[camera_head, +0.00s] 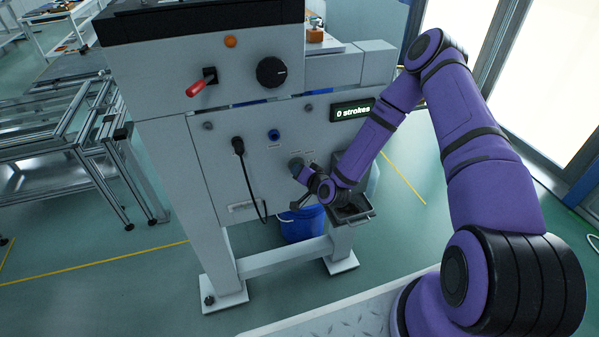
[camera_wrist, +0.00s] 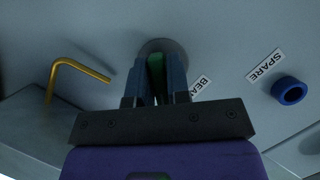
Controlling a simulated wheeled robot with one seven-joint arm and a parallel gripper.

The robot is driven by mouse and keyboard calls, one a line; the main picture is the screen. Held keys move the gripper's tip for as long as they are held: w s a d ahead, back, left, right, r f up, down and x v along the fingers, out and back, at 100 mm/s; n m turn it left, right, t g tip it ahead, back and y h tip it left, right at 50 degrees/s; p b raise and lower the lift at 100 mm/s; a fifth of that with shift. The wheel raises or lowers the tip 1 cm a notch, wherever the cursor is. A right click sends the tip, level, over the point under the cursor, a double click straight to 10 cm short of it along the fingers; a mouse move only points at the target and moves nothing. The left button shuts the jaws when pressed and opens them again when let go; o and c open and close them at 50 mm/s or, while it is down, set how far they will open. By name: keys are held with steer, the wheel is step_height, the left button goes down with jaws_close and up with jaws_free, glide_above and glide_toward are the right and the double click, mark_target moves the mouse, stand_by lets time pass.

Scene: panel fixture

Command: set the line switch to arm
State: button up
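The panel (camera_head: 222,165) carries a red-handled lever (camera_head: 200,86) and a black rotary knob (camera_head: 271,72) on its upper part. Their labels are too small to read, so I cannot tell which is the line switch. My gripper (camera_head: 303,177) is low on the panel, well below and right of both, at a grey round fitting (camera_head: 295,163). In the wrist view, my gripper (camera_wrist: 159,75) has its fingers close together with a green piece (camera_wrist: 156,68) between them, in front of the round fitting (camera_wrist: 163,47). A label beginning "BEA" is partly hidden by a finger.
A blue ring (camera_wrist: 289,90) labelled "SPARE" and a brass hook (camera_wrist: 80,68) flank the gripper. A black plug (camera_head: 238,146) trails a cable. A display (camera_head: 352,110) reads "0 strokes". A tray (camera_head: 352,213) juts out near my forearm; a blue bucket (camera_head: 302,224) stands below.

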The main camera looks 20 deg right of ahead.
steer(key=o, duration=0.4)
steer(key=shift+c, duration=0.2)
steer(key=shift+s, duration=0.1)
steer(key=v, duration=1)
steer(key=shift+s+d, duration=0.2)
steer(key=shift+s, duration=0.15)
